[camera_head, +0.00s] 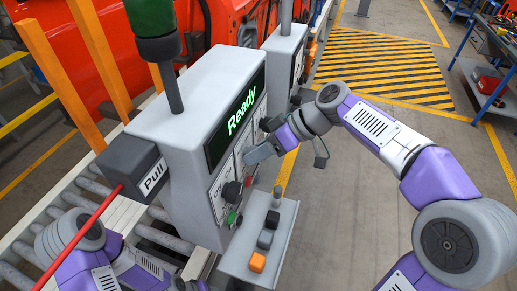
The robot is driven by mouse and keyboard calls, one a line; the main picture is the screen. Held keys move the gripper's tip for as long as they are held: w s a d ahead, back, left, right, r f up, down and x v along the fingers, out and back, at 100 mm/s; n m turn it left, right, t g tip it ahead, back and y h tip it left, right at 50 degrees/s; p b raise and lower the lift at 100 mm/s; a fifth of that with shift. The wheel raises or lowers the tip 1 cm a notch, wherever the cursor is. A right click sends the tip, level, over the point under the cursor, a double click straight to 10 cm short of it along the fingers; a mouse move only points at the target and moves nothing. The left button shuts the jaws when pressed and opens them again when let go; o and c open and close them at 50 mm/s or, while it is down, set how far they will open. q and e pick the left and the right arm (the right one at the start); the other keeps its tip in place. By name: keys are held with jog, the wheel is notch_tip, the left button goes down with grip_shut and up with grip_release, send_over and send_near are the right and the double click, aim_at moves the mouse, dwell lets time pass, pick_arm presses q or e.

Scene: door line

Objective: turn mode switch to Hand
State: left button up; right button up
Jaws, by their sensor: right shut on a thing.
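The grey control cabinet (180,126) stands at the middle left, with a green "Ready" display (238,118) on its right-facing side. Below the display is a pale panel with a black knob (232,192) and a green button (232,217). My right gripper (250,157) reaches in from the right against the upper part of this panel. It is shut on the mode switch, which its fingers hide, so the switch's setting cannot be read. My left arm shows at the lower left, but its gripper is not in view.
A small shelf (240,262) with grey, black and orange blocks juts out below the panel. A "Pull" box (132,160) with a red cord is on the cabinet's left. A roller conveyor (160,240) runs behind. Open floor lies right, with a blue workbench (488,75) beyond.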

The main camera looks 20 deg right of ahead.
jog(key=m+g+y, duration=0.1)
jog(key=m+y, duration=0.1)
jog(key=m+g+y+p, duration=0.1)
jog(key=m+g+y, duration=0.1)
jog(key=m+g+y+p, duration=0.1)
jog(key=g+y, duration=0.1)
jog(key=shift+w+d+f+m+y, duration=0.2)
jog(key=shift+w+f+m+y, duration=0.1)
jog(key=shift+w+f+m, duration=0.1)
jog(key=shift+s+g+p, duration=0.1)
jog(key=shift+g+p, duration=0.2)
dwell(0.5)
jog(key=o, duration=1)
jog(key=shift+d, duration=0.1)
jog(key=v, duration=0.7)
jog(key=shift+d, duration=0.25)
